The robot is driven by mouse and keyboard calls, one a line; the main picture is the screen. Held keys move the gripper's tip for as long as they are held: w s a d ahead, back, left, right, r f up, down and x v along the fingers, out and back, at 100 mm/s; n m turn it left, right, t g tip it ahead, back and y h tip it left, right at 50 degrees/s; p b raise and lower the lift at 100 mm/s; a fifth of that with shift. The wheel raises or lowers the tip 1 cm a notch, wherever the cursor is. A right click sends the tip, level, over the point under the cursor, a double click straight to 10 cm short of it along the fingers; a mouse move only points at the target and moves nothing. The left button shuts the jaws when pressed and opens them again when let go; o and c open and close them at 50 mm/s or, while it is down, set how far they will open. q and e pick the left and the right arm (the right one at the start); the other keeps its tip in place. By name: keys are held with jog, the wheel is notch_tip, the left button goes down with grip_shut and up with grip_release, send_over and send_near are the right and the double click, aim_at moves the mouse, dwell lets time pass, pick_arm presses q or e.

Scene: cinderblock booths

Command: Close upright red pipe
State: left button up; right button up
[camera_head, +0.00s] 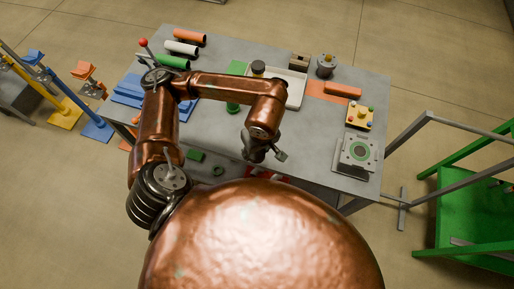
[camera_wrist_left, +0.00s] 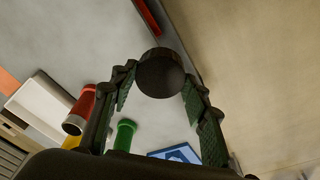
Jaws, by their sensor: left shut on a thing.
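My left gripper (camera_head: 266,152) hangs over the near part of the grey table. In the left wrist view its green-padded fingers (camera_wrist_left: 157,82) are shut on a dark round cap (camera_wrist_left: 160,72). The red pipe (camera_wrist_left: 82,106) stands left of the fingers in that view, its open end showing and uncapped. It is apart from the held cap. In the head view I cannot make out the red pipe; my arm may hide it. A green upright pipe (camera_head: 233,105) stands left of the gripper and also shows in the wrist view (camera_wrist_left: 124,134). My right gripper is not in view.
A white tray (camera_head: 297,92) and a dark-topped object (camera_head: 258,67) lie beyond my arm. Orange, white and green pipes lie at the back left. A yellow button box (camera_head: 360,116) and a grey plate device (camera_head: 357,152) sit at the right. A green-seated frame (camera_head: 470,210) stands right.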

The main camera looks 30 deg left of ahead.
pick_arm(q)
jog(key=shift+w, duration=0.1)
jog(key=shift+w+f+m, duration=0.2)
jog(key=shift+w+m, duration=0.05)
jog(key=shift+m, duration=0.05)
jog(key=w+f+m+h+b, duration=0.1)
jog(key=w+f+m+b, duration=0.1)
jog(key=w+m, duration=0.7)
jog(key=shift+w+a+f+m+t+h, duration=0.3)
jog(key=shift+w+f+m+t, duration=0.1)
jog(key=shift+m, duration=0.6)
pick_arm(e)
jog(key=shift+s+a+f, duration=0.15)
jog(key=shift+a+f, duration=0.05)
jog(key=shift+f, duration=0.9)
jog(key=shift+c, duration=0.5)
